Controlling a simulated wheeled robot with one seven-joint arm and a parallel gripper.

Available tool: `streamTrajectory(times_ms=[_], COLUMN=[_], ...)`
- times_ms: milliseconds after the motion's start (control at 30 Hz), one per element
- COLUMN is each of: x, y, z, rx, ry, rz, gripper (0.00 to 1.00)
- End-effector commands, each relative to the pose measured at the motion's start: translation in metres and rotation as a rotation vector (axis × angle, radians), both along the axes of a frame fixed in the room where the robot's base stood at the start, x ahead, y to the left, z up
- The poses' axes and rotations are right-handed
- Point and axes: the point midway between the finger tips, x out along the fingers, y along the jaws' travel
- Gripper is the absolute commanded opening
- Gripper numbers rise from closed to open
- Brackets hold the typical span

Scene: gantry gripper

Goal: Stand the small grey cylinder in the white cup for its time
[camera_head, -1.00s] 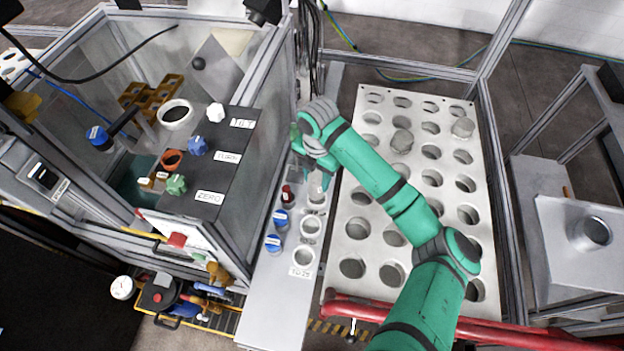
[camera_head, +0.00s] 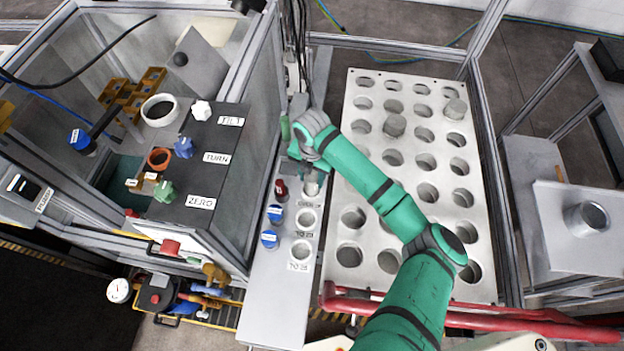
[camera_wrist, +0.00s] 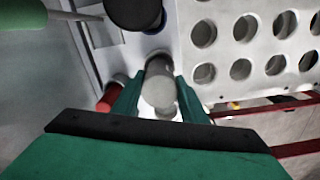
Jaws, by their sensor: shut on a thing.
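A small grey cylinder (camera_wrist: 158,82) is between the two green fingers of my gripper (camera_wrist: 158,98) in the wrist view. The gripper is shut on it. In the head view my gripper (camera_head: 304,168) is over the far part of the narrow light shelf, with the grey cylinder (camera_head: 312,184) showing below it. Two white cups, one nearer the gripper (camera_head: 306,219) and one closer to the front (camera_head: 301,250), stand in a row on the shelf. Something white shows just past the cylinder's end in the wrist view. I cannot tell whether the cylinder touches it.
Blue-capped pieces (camera_head: 270,239) and a red one (camera_head: 281,190) stand left of the cups. A large perforated plate (camera_head: 377,225) lies right, with grey cylinders (camera_head: 394,126) in some holes. A dark panel with knobs (camera_head: 215,140) stands left. The shelf's front end is clear.

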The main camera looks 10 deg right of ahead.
Motion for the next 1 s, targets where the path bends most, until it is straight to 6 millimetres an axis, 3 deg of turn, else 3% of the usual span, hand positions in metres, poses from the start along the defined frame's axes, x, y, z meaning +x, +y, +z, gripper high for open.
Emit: streamTrajectory(times_ms=[133,500,533,600,1000], x=[0.0,0.0,0.0,0.0,0.001], y=[-0.001,-0.001,-0.001,0.0,-0.001], z=[-0.016,-0.02,-0.02,-0.02,-0.014], rx=[-0.001,-0.001,0.0,0.0,-0.001], ry=[-0.001,-0.001,0.0,0.0,-0.001], rz=[-0.001,-0.001,0.0,0.0,0.0], gripper=[0.19,0.19,0.41,0.58,0.58])
